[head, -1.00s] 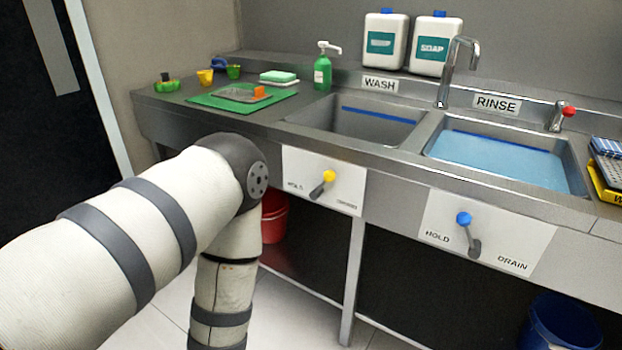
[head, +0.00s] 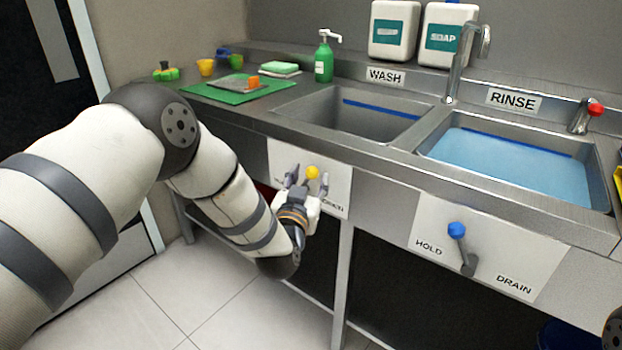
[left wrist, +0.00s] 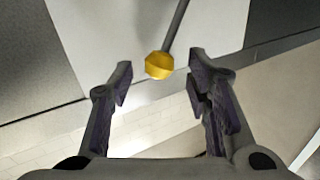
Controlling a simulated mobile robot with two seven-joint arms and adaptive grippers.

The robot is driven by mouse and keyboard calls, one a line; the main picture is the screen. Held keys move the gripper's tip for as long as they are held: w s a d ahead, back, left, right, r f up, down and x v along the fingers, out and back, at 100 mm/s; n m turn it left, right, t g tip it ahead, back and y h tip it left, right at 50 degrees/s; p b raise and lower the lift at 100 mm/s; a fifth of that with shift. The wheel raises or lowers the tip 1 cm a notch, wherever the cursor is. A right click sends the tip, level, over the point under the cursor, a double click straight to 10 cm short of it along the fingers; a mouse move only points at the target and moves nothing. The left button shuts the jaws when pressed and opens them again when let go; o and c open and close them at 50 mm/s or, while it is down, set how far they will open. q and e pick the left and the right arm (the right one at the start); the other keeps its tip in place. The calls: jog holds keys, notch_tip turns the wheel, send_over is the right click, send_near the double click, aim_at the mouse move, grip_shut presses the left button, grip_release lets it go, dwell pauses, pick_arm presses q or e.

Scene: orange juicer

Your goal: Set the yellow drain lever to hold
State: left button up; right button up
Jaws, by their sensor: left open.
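The yellow drain lever's round knob (head: 312,172) stands out from the white panel (head: 340,190) under the wash sink. The panel has HOLD on its left and DRAIN on its right, both labels partly covered by my gripper. My left gripper (head: 308,178) is open, with one finger on each side of the knob. In the left wrist view, the yellow knob (left wrist: 159,65) sits between or just beyond the spread fingertips, with a gap on both sides. Its grey stalk (left wrist: 176,25) runs up to the panel. The lever's base is hidden in the head view.
A second panel (head: 440,262) with a blue-knobbed lever (head: 457,231) is to the right under the rinse sink (head: 510,165), which holds water. The counter edge overhangs the panels. A table leg (head: 342,275) stands below. The floor in front is clear.

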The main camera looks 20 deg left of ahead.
pick_arm(q)
jog(key=shift+w+a, duration=0.1)
jog(key=shift+w, duration=0.85)
grip_shut()
jog(key=shift+r, duration=0.1)
